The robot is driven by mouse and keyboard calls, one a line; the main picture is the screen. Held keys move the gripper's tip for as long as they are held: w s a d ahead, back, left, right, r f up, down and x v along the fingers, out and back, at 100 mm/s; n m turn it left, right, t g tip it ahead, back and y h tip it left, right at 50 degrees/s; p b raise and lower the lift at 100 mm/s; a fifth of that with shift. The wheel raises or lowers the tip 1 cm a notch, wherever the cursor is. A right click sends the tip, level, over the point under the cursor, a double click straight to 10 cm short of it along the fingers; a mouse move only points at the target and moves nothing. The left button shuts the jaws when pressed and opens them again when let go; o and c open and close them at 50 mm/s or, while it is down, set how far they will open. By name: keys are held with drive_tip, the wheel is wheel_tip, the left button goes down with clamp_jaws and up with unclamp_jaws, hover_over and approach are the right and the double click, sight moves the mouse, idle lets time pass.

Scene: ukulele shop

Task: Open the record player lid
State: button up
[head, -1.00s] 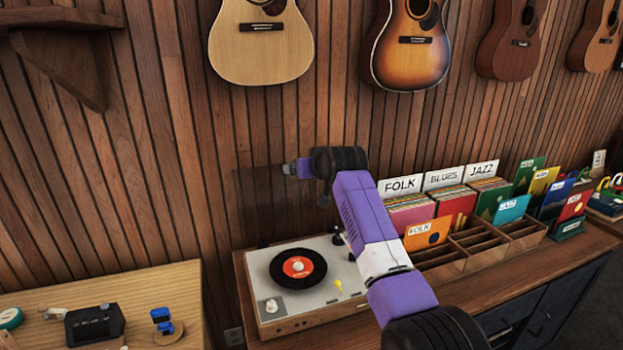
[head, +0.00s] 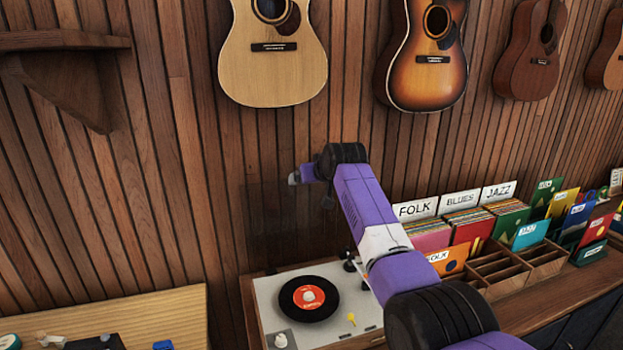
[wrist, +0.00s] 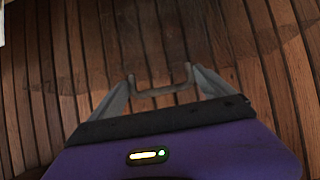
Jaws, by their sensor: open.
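The record player (head: 266,297) stands on the wooden counter, with a black record with an orange label (head: 308,298) on its platter. Its see-through lid (head: 272,220) shows as a faint dark panel standing up at the back of the player, against the plank wall. My gripper (head: 293,178) is near the lid's upper edge, pointing left in the head view. In the wrist view my gripper (wrist: 160,80) has its two fingers apart. A thin pale bar shows between the fingertips; I cannot tell whether it belongs to the lid.
Wooden record bins (head: 505,270) with folk, blues and jazz dividers stand right of the player. Guitars, including a pale one (head: 272,75), hang on the wall above. A wooden shelf (head: 65,42) juts out upper left. A lighter table (head: 150,310) is at lower left.

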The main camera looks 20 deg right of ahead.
drive_tip(key=o, duration=1.8)
drive_tip(key=shift+w+d+r, duration=0.1)
drive_tip(key=shift+d+r, duration=0.25)
drive_tip(key=shift+r, duration=0.3)
drive_tip(key=shift+f, duration=0.2)
drive_tip(key=shift+s+a, duration=0.1)
drive_tip(key=shift+s, duration=0.15)
drive_tip(key=shift+s+r, duration=0.25)
drive_tip(key=shift+s, duration=0.3)
drive_tip(key=b+v, duration=0.1)
drive_tip(key=v, duration=0.5)
drive_tip(key=shift+s+r+b, duration=0.1)
drive_tip(key=shift+r+b, duration=0.15)
drive_tip(key=shift+b, duration=0.15)
